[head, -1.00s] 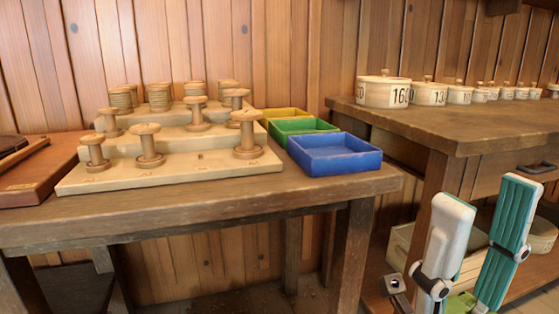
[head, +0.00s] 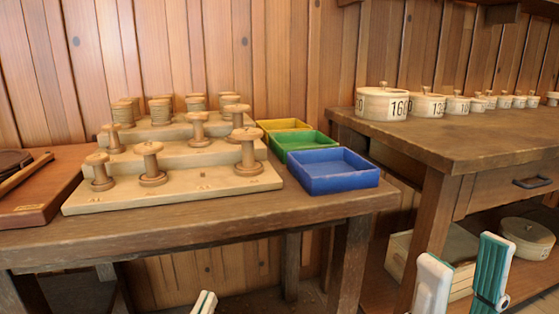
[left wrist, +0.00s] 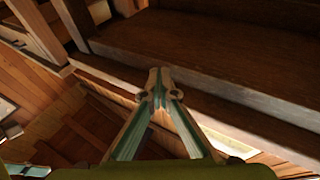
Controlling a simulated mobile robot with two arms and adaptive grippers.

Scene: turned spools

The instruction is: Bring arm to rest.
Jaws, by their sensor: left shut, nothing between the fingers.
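My left gripper (head: 204,303) shows only its fingertips at the bottom edge of the head view, low in front of the table. In the left wrist view its two fingers (left wrist: 158,82) meet at the tips with nothing between them. My right gripper (head: 462,272) is at the bottom right of the head view, in front of the right-hand bench. Its two green-and-white fingers stand upright and apart, with nothing seen between them. The turned spools (head: 150,164) stand on the stepped wooden rack (head: 215,189), apart from both grippers.
Blue (head: 334,172), green (head: 300,142) and yellow (head: 280,126) trays stand right of the rack on the table (head: 300,207). Numbered round boxes (head: 382,103) line the bench (head: 470,138). A brown board (head: 35,190) lies at left.

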